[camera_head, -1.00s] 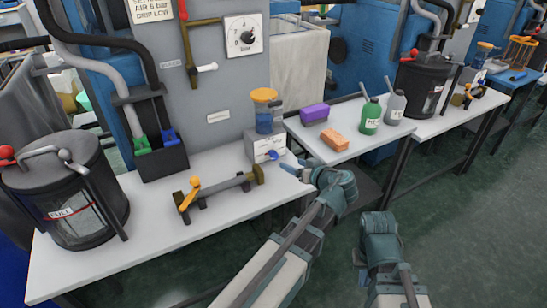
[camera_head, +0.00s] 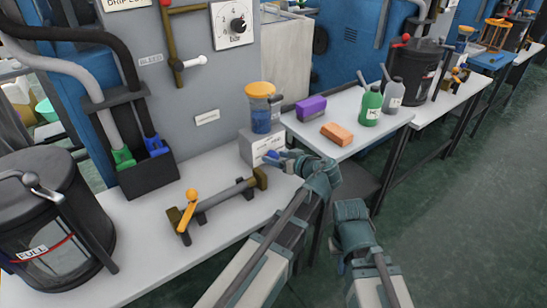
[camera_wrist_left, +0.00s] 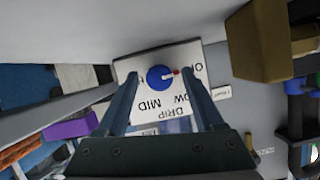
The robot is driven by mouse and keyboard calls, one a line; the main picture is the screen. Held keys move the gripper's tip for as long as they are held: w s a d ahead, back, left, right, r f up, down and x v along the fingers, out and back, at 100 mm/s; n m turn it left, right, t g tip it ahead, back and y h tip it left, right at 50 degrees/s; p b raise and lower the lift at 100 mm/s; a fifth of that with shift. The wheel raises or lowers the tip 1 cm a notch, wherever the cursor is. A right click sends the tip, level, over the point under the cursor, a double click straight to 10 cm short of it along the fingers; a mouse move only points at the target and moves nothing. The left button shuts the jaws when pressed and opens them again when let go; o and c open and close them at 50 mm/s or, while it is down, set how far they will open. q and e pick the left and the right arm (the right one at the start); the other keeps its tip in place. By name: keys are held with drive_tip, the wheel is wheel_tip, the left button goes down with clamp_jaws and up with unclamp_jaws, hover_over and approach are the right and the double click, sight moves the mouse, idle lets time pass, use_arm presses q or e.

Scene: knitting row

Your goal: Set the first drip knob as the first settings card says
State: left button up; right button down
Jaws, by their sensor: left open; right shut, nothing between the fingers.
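The first drip knob is a blue disc (camera_wrist_left: 160,77) with a red-tipped pointer on a white dial plate (camera_wrist_left: 150,62). In the left wrist view the pointer aims right, towards a partly covered word starting with O. MID and part of LOW show upside down below it. My left gripper (camera_wrist_left: 159,84) is open, its fingers at either side of the knob in that view; contact is unclear. In the head view my left gripper (camera_head: 284,158) is at the front of the grey oiler box (camera_head: 250,150). A card (camera_head: 125,4) at the top edge reads DRIP and is cut off. My right gripper (camera_head: 351,212) is shut, low over the aisle.
An oiler jar with an orange lid (camera_head: 262,108) stands on the box. A brass-ended bar with an orange lever (camera_head: 222,200) lies in front. A dark FULL drum (camera_head: 45,215) stands at left. Purple (camera_head: 311,107) and orange (camera_head: 337,134) blocks and bottles sit on the right table.

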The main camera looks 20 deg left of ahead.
use_arm(q)
clamp_jaws()
idle(0.4)
drive_tip(key=shift+w+d+f+m+g+y+b, duration=0.15)
drive_tip(key=shift+m+g+y+b, duration=0.2)
drive_tip(key=shift+m, duration=0.55)
drive_tip(key=shift+f+m+g+y+b, duration=0.1)
drive_tip(key=shift+m+g+y+b, duration=0.4)
drive_tip(key=shift+m, duration=0.4)
drive_tip(key=m+g+y+b, duration=0.1)
drive_tip(key=m+b, duration=0.1)
drive_tip(key=m, duration=0.1)
drive_tip(key=shift+w+f+y, duration=0.1)
drive_tip(key=shift+y, duration=0.15)
drive_tip(key=shift+m+y+b, duration=0.5)
drive_tip(key=shift+m+b, duration=0.15)
drive_tip(key=shift+m, duration=0.15)
